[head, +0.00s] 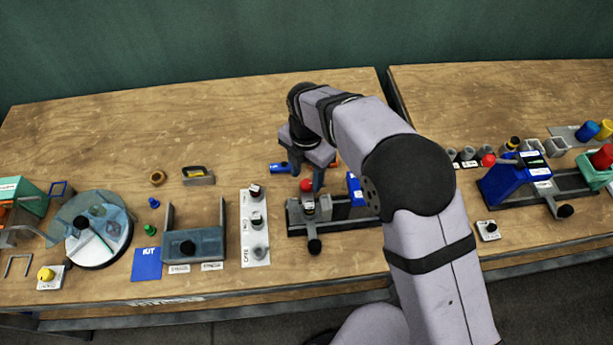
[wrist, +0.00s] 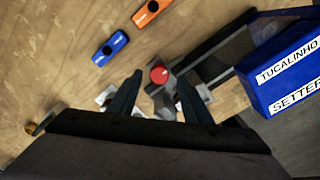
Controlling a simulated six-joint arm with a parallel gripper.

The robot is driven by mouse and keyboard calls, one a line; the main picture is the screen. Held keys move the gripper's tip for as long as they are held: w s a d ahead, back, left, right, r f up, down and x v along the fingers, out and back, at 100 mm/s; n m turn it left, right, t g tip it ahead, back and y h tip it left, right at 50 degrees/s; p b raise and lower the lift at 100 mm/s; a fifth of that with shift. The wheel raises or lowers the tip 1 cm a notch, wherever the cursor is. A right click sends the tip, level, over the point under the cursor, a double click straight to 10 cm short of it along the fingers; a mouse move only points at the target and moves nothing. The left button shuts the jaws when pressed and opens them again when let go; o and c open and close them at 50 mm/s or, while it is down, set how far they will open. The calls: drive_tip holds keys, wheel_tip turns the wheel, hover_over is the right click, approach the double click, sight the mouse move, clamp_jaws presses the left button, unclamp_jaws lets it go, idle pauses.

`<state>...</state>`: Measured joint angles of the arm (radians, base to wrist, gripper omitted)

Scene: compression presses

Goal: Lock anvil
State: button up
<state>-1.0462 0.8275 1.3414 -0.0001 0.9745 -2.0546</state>
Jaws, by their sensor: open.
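A press stands at the middle of the bench in the head view: a dark rail base (head: 350,224) carries a grey block (head: 323,205) with a red knob (head: 306,186) on top and a black-knobbed lever (head: 314,246) at its front. I take the grey block to be the anvil. My gripper (head: 306,174) is open, pointing down just above and behind the red knob. In the wrist view the red knob (wrist: 159,75) shows between the fingertips (wrist: 158,80), with nothing held. The lever is hidden in the wrist view. Contact cannot be told.
A blue block (wrist: 290,75) labelled "TUCALINHO SETTER" stands at the press's right end. A blue piece (wrist: 110,48) and an orange piece (wrist: 152,12) lie behind the press. A second press (head: 503,185) stands far right.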

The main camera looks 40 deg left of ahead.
drive_tip(key=shift+f, duration=1.2)
drive_tip(key=shift+c, duration=0.7)
drive_tip(key=c, duration=0.9)
